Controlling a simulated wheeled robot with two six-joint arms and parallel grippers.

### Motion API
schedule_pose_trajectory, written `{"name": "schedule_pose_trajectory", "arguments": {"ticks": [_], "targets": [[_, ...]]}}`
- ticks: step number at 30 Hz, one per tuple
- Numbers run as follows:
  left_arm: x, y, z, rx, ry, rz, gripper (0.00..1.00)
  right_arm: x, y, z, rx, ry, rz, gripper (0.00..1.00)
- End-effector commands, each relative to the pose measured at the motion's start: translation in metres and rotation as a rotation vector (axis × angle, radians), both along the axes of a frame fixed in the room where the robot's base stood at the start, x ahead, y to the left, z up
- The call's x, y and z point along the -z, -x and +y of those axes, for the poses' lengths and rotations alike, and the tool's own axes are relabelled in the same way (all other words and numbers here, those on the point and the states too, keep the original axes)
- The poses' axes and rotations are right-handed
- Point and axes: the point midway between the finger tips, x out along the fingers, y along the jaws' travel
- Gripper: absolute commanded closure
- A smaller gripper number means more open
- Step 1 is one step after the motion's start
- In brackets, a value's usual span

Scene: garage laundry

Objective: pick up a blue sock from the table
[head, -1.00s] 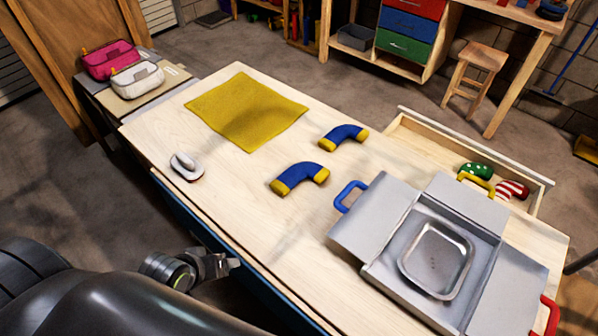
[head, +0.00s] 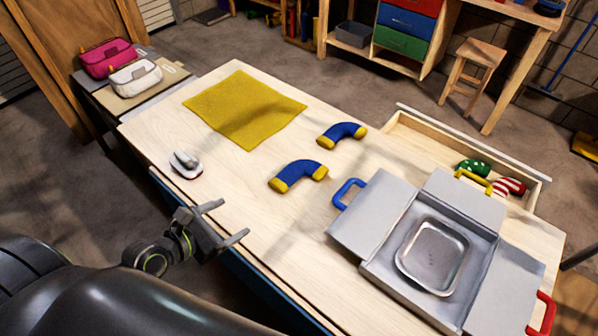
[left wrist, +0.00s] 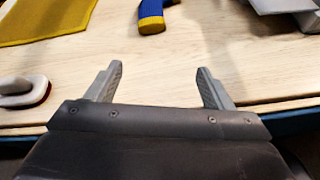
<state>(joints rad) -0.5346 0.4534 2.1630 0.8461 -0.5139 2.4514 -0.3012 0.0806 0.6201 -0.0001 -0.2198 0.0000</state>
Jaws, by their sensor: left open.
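Two blue socks with yellow ends lie bent on the wooden table (head: 225,165). The nearer blue sock (head: 298,174) is in the middle, and the farther blue sock (head: 341,133) lies behind it to the right. One sock shows partly at the top of the left wrist view (left wrist: 152,14). My left gripper (head: 232,220) is open and empty at the table's near edge, short of the nearer sock. Its two fingers also show apart in the left wrist view (left wrist: 158,84). My right gripper is not in view.
A yellow cloth (head: 245,108) lies at the far left, and a white-grey iron-like object (head: 185,165) near the left edge. An open grey metal box (head: 375,215) with a tray (head: 433,256) fills the right. An open drawer (head: 415,130) holds green and red-striped items.

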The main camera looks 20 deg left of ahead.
Motion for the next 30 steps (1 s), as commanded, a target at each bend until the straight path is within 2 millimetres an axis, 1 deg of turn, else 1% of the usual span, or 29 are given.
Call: {"name": "schedule_pose_trajectory", "arguments": {"ticks": [3,8,11,21,24,27,30], "targets": [[-0.005,-0.004,0.005,-0.064,0.13,0.009,0.25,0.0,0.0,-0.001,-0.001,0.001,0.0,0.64],[-0.006,-0.011,0.006,-0.1,0.206,0.013,0.25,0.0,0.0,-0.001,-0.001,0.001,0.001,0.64],[-0.001,-0.024,0.001,-0.104,0.214,0.012,0.25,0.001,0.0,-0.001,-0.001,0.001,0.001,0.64],[0.026,-0.085,-0.02,-0.102,0.211,0.013,0.25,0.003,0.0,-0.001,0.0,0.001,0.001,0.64],[0.033,-0.099,-0.025,-0.101,0.21,0.015,0.25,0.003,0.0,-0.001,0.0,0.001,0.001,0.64],[0.037,-0.109,-0.029,-0.101,0.208,0.016,0.25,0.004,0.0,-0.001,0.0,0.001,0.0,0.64],[0.039,-0.113,-0.03,-0.1,0.206,0.016,0.25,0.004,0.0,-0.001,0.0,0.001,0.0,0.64]]}}
